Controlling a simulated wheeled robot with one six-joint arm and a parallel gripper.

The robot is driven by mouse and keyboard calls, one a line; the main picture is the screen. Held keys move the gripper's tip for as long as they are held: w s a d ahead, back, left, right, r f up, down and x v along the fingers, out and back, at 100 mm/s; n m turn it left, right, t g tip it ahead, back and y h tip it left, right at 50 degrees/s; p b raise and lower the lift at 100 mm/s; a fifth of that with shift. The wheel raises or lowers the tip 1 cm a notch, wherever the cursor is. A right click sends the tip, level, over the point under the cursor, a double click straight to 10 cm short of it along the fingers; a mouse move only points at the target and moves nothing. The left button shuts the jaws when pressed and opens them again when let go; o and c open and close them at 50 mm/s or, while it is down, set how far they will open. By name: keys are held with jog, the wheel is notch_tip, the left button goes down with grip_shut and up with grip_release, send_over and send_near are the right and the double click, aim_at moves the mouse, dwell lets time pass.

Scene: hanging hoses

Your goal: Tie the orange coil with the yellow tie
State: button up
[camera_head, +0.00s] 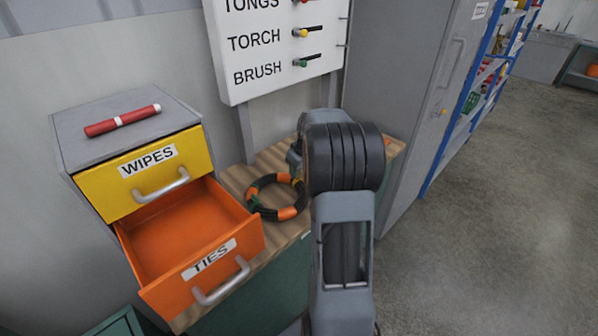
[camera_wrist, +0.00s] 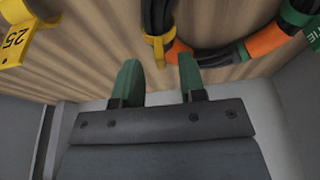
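The coil (camera_head: 287,213), banded orange and black, lies on the wooden bench top. Part of it shows at the top right of the wrist view (camera_wrist: 267,44). A yellow tie (camera_wrist: 157,42) is at the black part of the coil, with its narrow end hanging toward my fingertips; whether it closes fully around the coil I cannot tell. My gripper (camera_wrist: 159,64) is open, its two green fingers apart, with the tie's end in line with the gap and not pinched. In the head view my arm hides the gripper.
The orange TIES drawer (camera_head: 250,232) stands open and looks empty, left of the coil. The yellow WIPES drawer (camera_head: 113,192) above is shut. A red marker-like stick (camera_head: 122,120) lies on the cabinet. A grey locker (camera_head: 410,80) stands behind.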

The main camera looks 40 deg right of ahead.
jog(key=v, duration=1.2)
jog(key=shift+r, duration=0.3)
